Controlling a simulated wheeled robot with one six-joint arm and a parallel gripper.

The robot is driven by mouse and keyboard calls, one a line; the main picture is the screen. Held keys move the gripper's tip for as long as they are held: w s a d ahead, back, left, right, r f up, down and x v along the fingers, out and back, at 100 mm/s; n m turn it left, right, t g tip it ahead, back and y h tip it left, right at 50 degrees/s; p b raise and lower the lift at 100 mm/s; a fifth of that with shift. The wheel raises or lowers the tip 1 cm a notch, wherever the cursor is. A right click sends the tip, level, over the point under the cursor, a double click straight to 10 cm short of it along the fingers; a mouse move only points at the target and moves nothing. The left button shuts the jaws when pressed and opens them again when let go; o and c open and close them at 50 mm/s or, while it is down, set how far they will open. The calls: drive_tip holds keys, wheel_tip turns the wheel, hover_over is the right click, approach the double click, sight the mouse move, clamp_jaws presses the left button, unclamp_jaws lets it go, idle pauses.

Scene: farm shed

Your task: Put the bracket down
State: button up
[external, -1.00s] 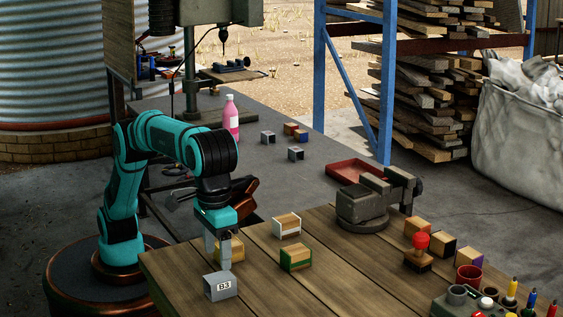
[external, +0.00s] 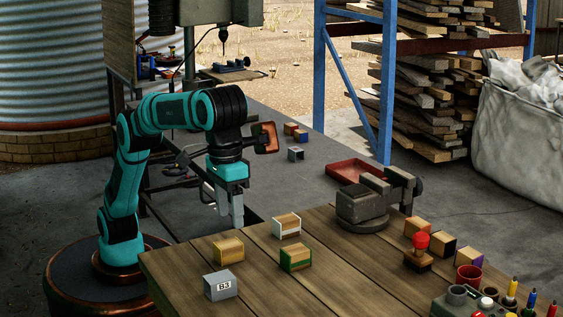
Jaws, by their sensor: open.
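A grey bracket with a white label reading B3 (external: 221,285) sits on the wooden table (external: 330,270) near its front left corner. Nothing holds it. My gripper (external: 230,221) points down, open and empty, above and behind the bracket, clear of it. The gap between the fingers is hard to see from this side.
Wooden blocks stand close by: a plain one (external: 228,249), one with green edges (external: 295,257) and one with white edges (external: 287,225). A vise (external: 362,205), a red tray (external: 352,171) and a red-topped stamp (external: 420,250) lie farther right. The table's middle is clear.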

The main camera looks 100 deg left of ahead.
drive_tip(key=a+r+m+t+h, duration=0.15)
drive_tip(key=a+r, duration=0.35)
drive_tip(key=a, duration=0.5)
drive_tip(key=a+r+m+t+h, duration=0.15)
drive_tip(key=a+r, duration=0.35)
drive_tip(key=a, duration=0.5)
drive_tip(key=s+a+r+m+t, duration=0.15)
drive_tip(key=s+a, duration=0.25)
drive_tip(key=a, duration=0.5)
drive_tip(key=s+a+r+n+t, duration=0.1)
drive_tip(key=s+a+r+t, duration=0.25)
drive_tip(key=a, duration=0.55)
drive_tip(key=s+a+f+m+t+y, duration=0.1)
drive_tip(key=s+a+f+m+t, duration=0.25)
drive_tip(key=s+a, duration=1.05)
drive_tip(key=s+a+f+t+y, duration=0.1)
drive_tip(key=s+a+f+t, duration=0.1)
drive_tip(key=s+a+f, duration=0.2)
drive_tip(key=s+a+f+m+t+y, duration=0.1)
drive_tip(key=s+a+f+t, duration=0.2)
drive_tip(key=s, duration=0.7)
drive_tip(key=shift+s+a+f+y, duration=0.15)
drive_tip(key=shift+a+f+y, duration=0.15)
drive_tip(key=shift+a+f, duration=0.6)
drive_tip(key=shift+a+r, duration=0.25)
